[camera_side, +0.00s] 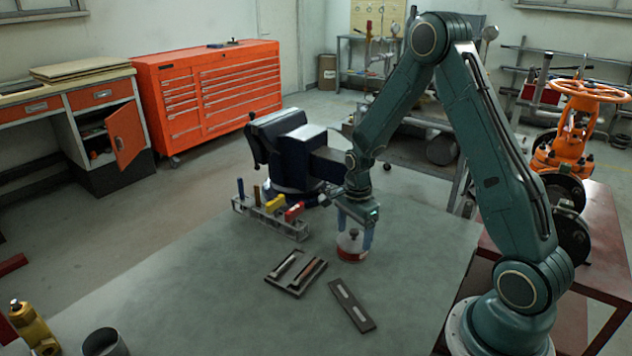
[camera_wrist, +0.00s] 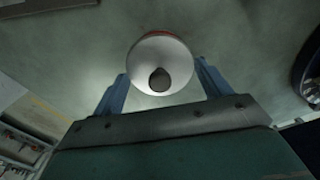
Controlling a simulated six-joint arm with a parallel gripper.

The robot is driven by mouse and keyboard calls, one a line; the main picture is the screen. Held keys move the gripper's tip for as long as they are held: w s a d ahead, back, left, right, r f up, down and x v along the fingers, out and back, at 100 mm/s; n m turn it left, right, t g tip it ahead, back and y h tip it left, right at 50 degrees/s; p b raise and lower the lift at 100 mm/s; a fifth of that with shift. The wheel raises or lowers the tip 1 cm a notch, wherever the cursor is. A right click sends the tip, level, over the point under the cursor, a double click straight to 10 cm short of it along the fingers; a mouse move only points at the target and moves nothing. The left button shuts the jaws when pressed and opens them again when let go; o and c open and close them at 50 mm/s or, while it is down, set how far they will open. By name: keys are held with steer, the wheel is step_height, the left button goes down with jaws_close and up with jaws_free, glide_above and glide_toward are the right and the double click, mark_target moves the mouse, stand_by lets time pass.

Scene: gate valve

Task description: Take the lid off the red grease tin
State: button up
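The red grease tin (camera_side: 350,255) stands upright on the grey bench, below my gripper (camera_side: 355,226). Its pale lid (camera_side: 348,243) is on top, with a small dark knob (camera_side: 353,233) in the middle. In the wrist view the round lid (camera_wrist: 165,50) and its knob (camera_wrist: 159,79) face the camera, with a sliver of the red tin (camera_wrist: 160,33) at the far edge. My gripper (camera_wrist: 161,68) is open. Its two blue fingers are wide apart, one on each side of the lid, with the knob between them and clear of both. Whether the fingertips touch the lid's rim, I cannot tell.
A dark tray (camera_side: 296,272) and a dark flat plate (camera_side: 351,305) lie in front of the tin. A rack with coloured handles (camera_side: 270,218) stands to the left, and a dark blue vise (camera_side: 290,150) behind. The bench's left front area is mostly clear.

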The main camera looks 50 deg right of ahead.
steer(key=shift+r, duration=0.15)
steer(key=shift+c, duration=0.5)
steer(key=shift+r, duration=0.2)
step_height(320, 180, up, 19)
steer(key=shift+r, duration=0.2)
stand_by(0.6)
steer(key=shift+m, duration=0.5)
steer(key=s+d+f, duration=0.1)
steer(key=d, duration=0.2)
steer(key=s+d+f, duration=0.1)
steer(key=s+d, duration=0.1)
steer(key=d, duration=0.1)
steer(key=s+d+f, duration=0.1)
steer(key=d, duration=0.3)
steer(key=shift+s+f, duration=0.4)
steer(key=shift+f, duration=0.1)
glide_above(385, 239)
step_height(385, 239, down, 16)
steer(key=shift+f, duration=1.9)
